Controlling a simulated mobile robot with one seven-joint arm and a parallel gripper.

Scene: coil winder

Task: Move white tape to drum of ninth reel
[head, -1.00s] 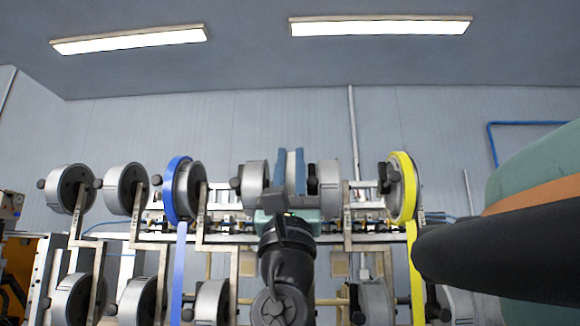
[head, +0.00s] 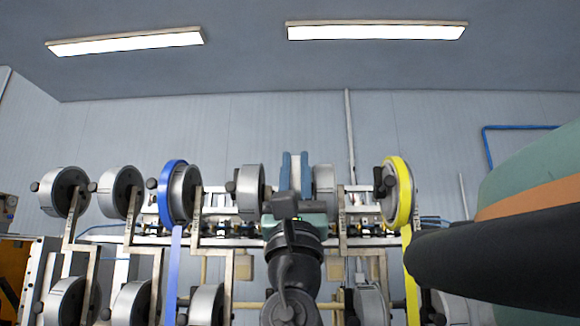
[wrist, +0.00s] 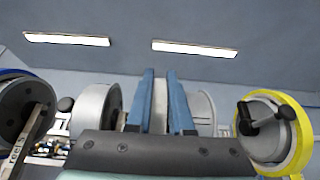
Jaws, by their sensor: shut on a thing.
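My gripper (head: 295,174) is raised in front of the upper row of reels, its two blue fingers upright. It is shut on the white tape (head: 295,170), a pale roll seen edge-on between the fingers. The tape also shows between the fingers in the wrist view (wrist: 160,105). A bare grey drum (head: 250,188) is just left of the gripper, and another grey drum (head: 324,181) is just right, partly hidden by the fingers in the wrist view (wrist: 204,108). I cannot tell which reel is the ninth.
A reel with blue tape (head: 167,195) stands further left, and a reel with yellow tape (head: 404,190) stands right. Bare drums (head: 120,192) fill the far left. A lower row of reels (head: 207,303) and metal brackets (head: 342,222) lie below. The space above the reels is clear.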

